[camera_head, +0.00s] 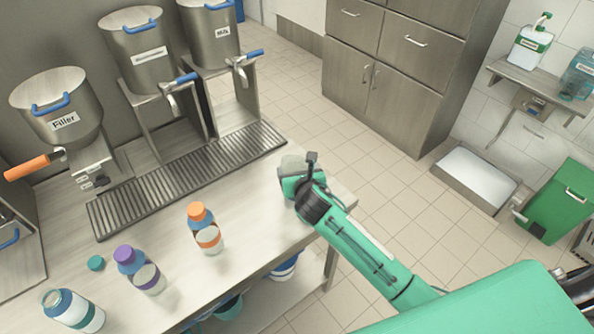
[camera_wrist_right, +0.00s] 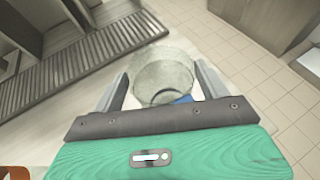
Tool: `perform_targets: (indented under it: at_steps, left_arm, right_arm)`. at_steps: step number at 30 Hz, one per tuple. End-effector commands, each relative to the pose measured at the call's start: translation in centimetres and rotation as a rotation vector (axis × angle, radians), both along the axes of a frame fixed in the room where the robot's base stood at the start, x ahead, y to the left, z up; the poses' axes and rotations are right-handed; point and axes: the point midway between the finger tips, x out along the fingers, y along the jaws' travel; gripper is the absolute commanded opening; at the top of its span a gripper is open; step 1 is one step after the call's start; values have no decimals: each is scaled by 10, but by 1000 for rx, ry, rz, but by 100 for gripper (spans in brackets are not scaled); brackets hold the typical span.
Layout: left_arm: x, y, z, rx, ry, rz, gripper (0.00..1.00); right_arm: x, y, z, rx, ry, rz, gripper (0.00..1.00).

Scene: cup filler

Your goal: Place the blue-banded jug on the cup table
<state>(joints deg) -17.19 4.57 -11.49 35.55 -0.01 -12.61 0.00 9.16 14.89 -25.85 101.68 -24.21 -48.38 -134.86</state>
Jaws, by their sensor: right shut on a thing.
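A clear jug (camera_wrist_right: 165,72) is between the two fingers of my right gripper (camera_wrist_right: 165,88) in the right wrist view. A small blue patch shows low on its near side; the rest of any band is hidden. In the head view the jug (camera_head: 291,161) is mostly hidden behind my right gripper (camera_head: 298,178), at the right end of the steel table (camera_head: 255,205). My right gripper is shut on the jug. I cannot tell whether the jug touches the tabletop or is held just above it. My left gripper is not in view. No table is recognisable as the cup table.
A drip grate (camera_head: 190,180) runs in front of tall steel dispensers (camera_head: 140,55) and a "Filler" pot (camera_head: 62,105). An orange-capped bottle (camera_head: 206,230), a purple-capped bottle (camera_head: 140,270) and an open bottle (camera_head: 75,310) stand at the front left. A loose teal cap (camera_head: 96,263) lies nearby.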

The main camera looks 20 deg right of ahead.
Motion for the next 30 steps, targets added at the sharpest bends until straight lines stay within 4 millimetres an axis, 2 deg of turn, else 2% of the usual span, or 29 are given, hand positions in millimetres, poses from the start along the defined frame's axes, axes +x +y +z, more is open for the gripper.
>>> perform_targets:
  at_steps: [3, 13, 14, 16, 17, 27, 30]
  left_arm:
    - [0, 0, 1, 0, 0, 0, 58]
    - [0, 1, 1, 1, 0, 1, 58]
    - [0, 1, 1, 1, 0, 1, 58]
    - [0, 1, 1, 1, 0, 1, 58]
    - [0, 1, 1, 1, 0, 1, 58]
    - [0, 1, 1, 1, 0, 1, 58]
    - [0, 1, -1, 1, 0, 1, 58]
  right_arm:
    - [0, 0, -7, -1, 0, -1, 18]
    - [0, 0, -9, -2, -1, 1, 18]
    - [0, 0, -10, -2, -1, 1, 80]
    - [0, 0, -9, -2, -1, 1, 94]
    - [0, 0, -9, -1, -1, 0, 98]
    - [0, 0, -6, 1, -1, 0, 98]
    - [-7, 0, -4, -1, -2, 1, 98]
